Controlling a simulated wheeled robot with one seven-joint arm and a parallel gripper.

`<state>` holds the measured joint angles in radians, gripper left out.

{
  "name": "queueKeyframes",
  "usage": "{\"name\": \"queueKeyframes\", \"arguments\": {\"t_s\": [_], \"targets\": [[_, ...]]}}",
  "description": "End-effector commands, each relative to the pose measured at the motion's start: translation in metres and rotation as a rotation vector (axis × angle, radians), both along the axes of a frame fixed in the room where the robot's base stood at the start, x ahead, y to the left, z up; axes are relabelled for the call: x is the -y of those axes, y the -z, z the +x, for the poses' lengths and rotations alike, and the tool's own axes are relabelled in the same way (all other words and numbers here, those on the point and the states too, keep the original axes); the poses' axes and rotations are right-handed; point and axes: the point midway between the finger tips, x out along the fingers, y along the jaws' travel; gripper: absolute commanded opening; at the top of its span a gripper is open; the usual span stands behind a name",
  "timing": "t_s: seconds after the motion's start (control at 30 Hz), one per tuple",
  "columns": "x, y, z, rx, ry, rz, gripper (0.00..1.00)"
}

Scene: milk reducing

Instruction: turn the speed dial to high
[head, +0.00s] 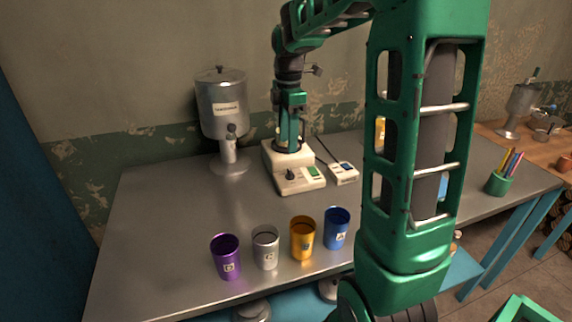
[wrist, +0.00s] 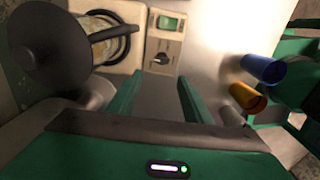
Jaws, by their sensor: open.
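The speed dial (head: 290,175) is a small black knob on the front panel of a cream-white device (head: 272,156), beside a small green display (head: 313,171). In the wrist view the dial (wrist: 161,58) lies just beyond the fingertips, roughly between them, with the display (wrist: 168,23) above it. Its setting marks are too small to read. My gripper (head: 289,147) points down over the device in the head view. In the wrist view my gripper (wrist: 157,84) has its two green fingers apart with nothing between them. I see no contact with the dial.
A metal tank (head: 221,100) stands left of the device. A small white unit (head: 343,173) is to its right. Purple (head: 227,257), silver (head: 265,248), orange (head: 303,238) and blue (head: 337,228) cups line the front. The table's left part (head: 150,220) is clear.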

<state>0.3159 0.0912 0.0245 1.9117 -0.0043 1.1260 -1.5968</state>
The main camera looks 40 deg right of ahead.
Motion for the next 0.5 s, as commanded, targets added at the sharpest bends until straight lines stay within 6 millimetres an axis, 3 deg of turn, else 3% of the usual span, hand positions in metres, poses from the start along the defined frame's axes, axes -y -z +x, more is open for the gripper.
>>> {"name": "queueKeyframes", "arguments": {"t_s": [0.5], "targets": [[0.011,0.083,-0.005,-0.003,0.021,0.001,0.45]]}}
